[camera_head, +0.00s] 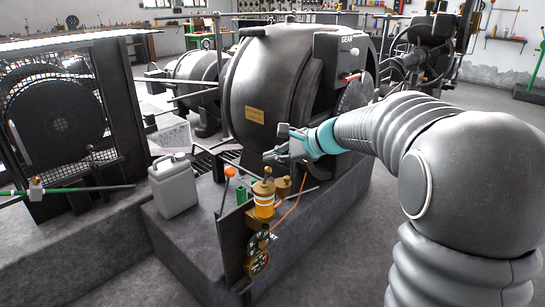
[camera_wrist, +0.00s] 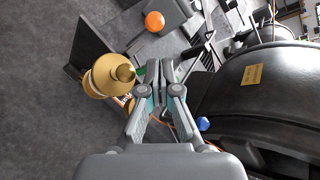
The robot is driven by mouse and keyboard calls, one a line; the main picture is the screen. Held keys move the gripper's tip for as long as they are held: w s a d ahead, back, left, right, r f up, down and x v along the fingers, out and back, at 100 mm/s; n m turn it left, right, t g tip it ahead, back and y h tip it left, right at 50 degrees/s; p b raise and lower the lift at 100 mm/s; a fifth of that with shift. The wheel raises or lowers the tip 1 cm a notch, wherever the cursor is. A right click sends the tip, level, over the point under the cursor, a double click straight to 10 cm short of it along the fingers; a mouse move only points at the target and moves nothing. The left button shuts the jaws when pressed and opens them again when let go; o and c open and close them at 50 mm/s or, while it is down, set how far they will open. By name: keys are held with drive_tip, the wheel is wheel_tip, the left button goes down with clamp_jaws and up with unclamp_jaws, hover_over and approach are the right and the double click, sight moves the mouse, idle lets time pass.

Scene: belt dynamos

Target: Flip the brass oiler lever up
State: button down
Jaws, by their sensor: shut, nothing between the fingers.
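The brass oiler (camera_head: 263,198) has an amber band and a domed brass cap, and it stands on a bracket at the machine's front edge. In the wrist view the oiler (camera_wrist: 104,80) is left of my fingers, with a small brass piece on its top. I cannot tell whether that piece is the lever or how it is set. My gripper (camera_head: 274,146) is above and slightly right of the oiler in the head view, apart from it. In the wrist view my gripper (camera_wrist: 160,69) is shut and empty.
An orange-knobbed lever (camera_head: 229,172) rises left of the oiler. A grey jug (camera_head: 174,186) stands farther left on the plinth. The big black dynamo (camera_head: 265,85) is behind my gripper. A blue knob (camera_wrist: 202,124) shows right of my fingers. Round dials (camera_head: 258,263) sit below the oiler.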

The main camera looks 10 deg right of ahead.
drive_tip(key=shift+r+p, duration=0.6)
drive_tip(key=shift+r, duration=0.2)
drive_tip(key=d+r, duration=0.6)
drive_tip(key=r, duration=0.3)
drive_tip(key=shift+w+d+r, duration=0.2)
drive_tip(key=shift+d+r, duration=0.05)
drive_tip(key=shift+d, duration=0.05)
idle(0.4)
